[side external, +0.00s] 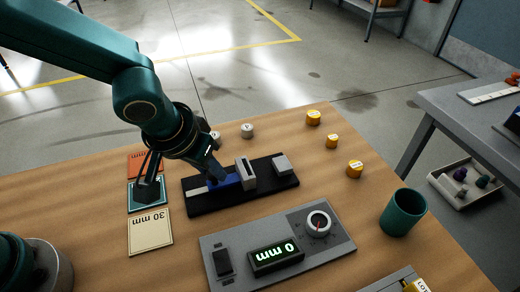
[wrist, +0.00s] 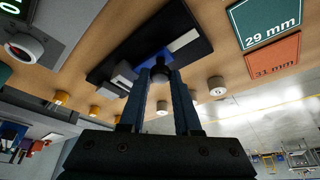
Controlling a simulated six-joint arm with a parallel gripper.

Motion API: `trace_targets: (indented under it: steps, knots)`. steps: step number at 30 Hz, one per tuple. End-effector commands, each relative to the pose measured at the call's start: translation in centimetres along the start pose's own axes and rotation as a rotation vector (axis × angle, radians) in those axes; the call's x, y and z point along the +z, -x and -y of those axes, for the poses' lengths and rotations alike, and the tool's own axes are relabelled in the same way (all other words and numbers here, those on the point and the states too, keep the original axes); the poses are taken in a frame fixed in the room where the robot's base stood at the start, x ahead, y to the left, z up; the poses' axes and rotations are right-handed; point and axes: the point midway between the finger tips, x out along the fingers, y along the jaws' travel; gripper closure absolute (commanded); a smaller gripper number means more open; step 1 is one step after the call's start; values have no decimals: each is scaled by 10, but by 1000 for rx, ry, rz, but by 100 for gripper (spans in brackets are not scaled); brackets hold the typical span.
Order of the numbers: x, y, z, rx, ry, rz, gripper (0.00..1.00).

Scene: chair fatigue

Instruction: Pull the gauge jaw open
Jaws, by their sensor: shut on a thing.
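The gauge has a black base (side external: 222,199) on the wooden table, with a blue sliding jaw (side external: 233,183) close against an upright grey block (side external: 245,174). I cannot tell whether they touch. In the wrist view the blue jaw (wrist: 148,71) carries a dark round knob (wrist: 159,75). My gripper (side external: 216,172) comes down over the jaw from the upper left. In the wrist view its two blue fingers (wrist: 160,80) are shut on the knob, one on each side. The fingers partly hide the jaw. The display (side external: 276,257) reads 0 mm, upside down.
A grey panel (side external: 230,240) with a dial (side external: 318,222) lies in front of the gauge. Cards marked 30 mm (side external: 150,232) and 29 mm (wrist: 266,18) lie beside it. A green cup (side external: 403,212) stands right. Several small yellow (side external: 355,169) and grey pieces stand behind and right.

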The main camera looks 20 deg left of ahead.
Motion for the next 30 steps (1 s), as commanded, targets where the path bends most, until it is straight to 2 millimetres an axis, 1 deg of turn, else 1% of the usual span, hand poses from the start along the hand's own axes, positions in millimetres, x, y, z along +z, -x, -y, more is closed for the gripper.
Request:
trace_targets:
  steps: [3, 13, 14, 15, 16, 25, 28, 30]
  knots:
    - [3, 2, 5, -1, 1, -3, 100]
    - [5, 2, 8, -6, 0, 2, 100]
    - [5, 2, 8, -6, 0, 2, 57]
    - [5, 2, 7, -6, 0, 2, 42]
    - [5, 2, 7, -5, 0, 2, 40]
    - [5, 3, 6, -1, 0, 0, 40]
    - [4, 9, 5, 0, 0, -3, 40]
    - [4, 16, 5, 0, 0, -4, 40]
